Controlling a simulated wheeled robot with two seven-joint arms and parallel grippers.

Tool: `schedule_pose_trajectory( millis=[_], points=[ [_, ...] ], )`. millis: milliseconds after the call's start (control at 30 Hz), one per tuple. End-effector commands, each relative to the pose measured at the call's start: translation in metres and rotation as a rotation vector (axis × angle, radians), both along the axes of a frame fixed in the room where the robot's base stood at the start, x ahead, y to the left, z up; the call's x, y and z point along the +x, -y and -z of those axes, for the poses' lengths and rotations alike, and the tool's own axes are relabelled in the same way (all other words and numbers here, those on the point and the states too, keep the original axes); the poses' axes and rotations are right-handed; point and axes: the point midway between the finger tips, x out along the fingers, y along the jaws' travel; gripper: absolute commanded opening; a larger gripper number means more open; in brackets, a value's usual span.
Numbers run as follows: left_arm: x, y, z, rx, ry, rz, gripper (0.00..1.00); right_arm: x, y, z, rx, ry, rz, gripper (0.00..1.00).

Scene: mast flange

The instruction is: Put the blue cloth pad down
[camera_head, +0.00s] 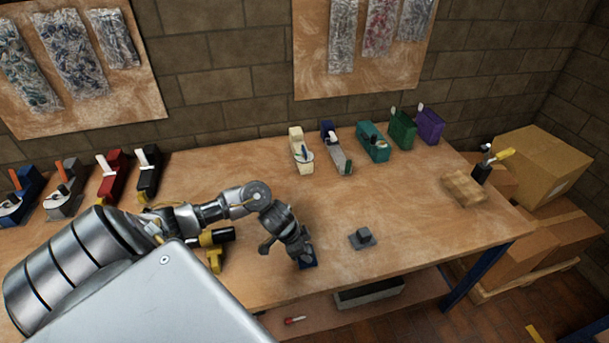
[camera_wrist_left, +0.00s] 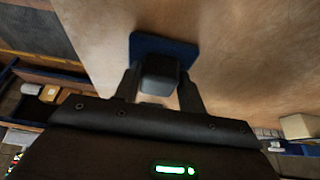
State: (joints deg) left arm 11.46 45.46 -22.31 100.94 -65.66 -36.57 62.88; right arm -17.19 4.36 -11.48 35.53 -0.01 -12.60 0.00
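The blue cloth pad (camera_wrist_left: 190,53) has a dark block-shaped grip (camera_wrist_left: 159,74) on it. In the left wrist view my left gripper (camera_wrist_left: 160,80) has a finger on each side of this grip and appears shut on it. In the head view the pad (camera_head: 308,263) shows as a small blue patch under my left gripper (camera_head: 304,253), low over the front part of the wooden bench (camera_head: 400,210). I cannot tell whether the pad touches the bench top. My right gripper is not in view.
A grey pad with a dark grip (camera_head: 362,238) lies to the right. A tan block (camera_head: 464,188) is at the right end. The bench middle is clear.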

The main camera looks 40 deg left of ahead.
Motion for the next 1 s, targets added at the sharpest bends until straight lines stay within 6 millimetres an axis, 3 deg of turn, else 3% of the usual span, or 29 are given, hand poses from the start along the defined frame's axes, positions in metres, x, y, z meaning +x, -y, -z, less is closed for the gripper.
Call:
schedule_pose_trajectory(
  millis=[133, 467, 1000],
  points=[
    [0.0, 0.0, 0.0, 0.0, -0.001, 0.0, 0.58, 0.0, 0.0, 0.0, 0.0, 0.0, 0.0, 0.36],
    [0.0, 0.0, -0.006, 0.0, 0.0, 0.0, 0.58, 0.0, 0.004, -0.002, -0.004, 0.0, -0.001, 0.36],
    [-0.032, -0.023, -0.097, 0.003, 0.002, 0.002, 0.58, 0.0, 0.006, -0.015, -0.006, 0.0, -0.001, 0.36]
  ],
)
